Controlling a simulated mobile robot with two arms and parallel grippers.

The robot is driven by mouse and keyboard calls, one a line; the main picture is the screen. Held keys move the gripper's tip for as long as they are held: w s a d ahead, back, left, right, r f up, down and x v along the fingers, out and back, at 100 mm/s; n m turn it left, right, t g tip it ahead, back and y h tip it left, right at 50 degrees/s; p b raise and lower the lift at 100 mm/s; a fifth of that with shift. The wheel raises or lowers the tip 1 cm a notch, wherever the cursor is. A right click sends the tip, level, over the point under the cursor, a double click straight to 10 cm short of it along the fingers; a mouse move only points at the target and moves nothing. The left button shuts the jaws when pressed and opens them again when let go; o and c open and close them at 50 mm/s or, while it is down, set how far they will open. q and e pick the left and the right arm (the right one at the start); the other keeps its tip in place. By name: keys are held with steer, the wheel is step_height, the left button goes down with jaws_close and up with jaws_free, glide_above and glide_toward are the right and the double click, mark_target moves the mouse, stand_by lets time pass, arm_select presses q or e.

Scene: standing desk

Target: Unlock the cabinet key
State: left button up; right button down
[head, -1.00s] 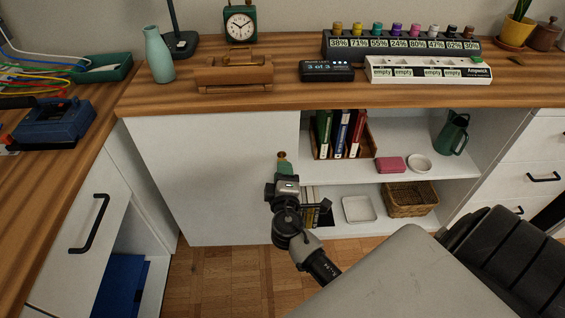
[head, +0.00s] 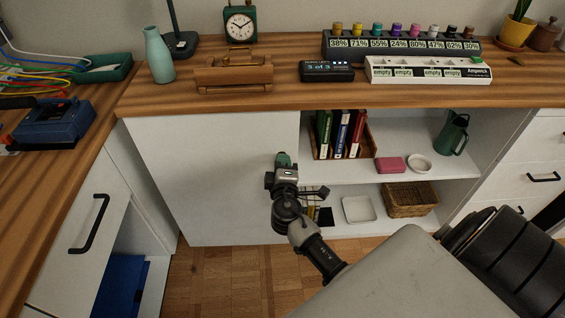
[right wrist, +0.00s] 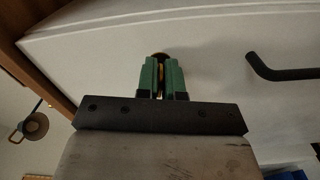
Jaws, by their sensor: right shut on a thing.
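The white cabinet door (head: 210,180) is closed below the wooden desktop. My right gripper (head: 284,160) is at the door's upper right part, its green fingertips close against the door face. In the right wrist view, the green fingers (right wrist: 163,80) are shut on a thin brass-yellow key (right wrist: 160,82). In the head view, the gripper hides the lock and key. My left gripper is out of view.
Open shelves right of the door hold books (head: 342,134), a pink box (head: 389,165), a green jug (head: 453,134) and a basket (head: 410,199). A drawer front with a black handle (head: 89,224) stands at left. The floor before the door is clear.

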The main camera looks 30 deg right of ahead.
steer(key=shift+n, duration=1.1)
steer(key=c, duration=1.3)
jaws_free()
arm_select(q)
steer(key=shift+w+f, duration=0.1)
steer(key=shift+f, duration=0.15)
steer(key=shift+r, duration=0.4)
arm_select(e)
steer(key=v, duration=1.1)
steer(key=shift+d, duration=0.1)
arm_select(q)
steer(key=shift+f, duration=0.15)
